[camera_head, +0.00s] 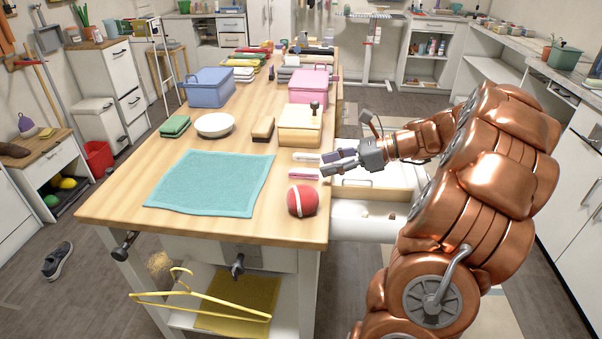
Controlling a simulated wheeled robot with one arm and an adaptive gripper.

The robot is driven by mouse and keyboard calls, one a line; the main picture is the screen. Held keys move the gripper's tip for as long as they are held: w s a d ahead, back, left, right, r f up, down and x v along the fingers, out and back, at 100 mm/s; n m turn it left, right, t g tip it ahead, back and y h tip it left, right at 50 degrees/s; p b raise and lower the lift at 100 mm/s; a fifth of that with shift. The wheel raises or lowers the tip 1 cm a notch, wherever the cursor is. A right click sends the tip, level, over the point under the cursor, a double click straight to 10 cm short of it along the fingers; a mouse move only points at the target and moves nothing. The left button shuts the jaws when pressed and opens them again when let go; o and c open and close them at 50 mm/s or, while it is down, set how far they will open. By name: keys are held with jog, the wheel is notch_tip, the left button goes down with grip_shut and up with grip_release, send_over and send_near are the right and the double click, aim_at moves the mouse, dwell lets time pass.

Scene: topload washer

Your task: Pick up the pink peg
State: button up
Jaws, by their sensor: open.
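The pink peg (303,174) lies flat on the wooden table (130,200), close to its right edge. My gripper (322,164) reaches in from the right, just beside the right end of the peg. Its fingers are open and I see nothing held between them. The fingertips are near the peg's right end, and I cannot tell whether they touch it. A similar white item (306,157) lies just behind the pink peg.
A red ball (302,200) sits in front of the peg. A teal cloth (212,183) lies to the left. A wooden box (300,132) and a brush (263,129) stand behind. An open drawer (365,222) juts out on the right.

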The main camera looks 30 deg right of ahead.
aim_at(308, 172)
jog(key=shift+f+x, duration=0.1)
jog(key=shift+x, duration=1.25)
jog(key=shift+f+x, duration=0.15)
jog(key=shift+x, duration=1.2)
jog(key=shift+s, duration=0.2)
jog(key=shift+c, duration=0.2)
grip_shut()
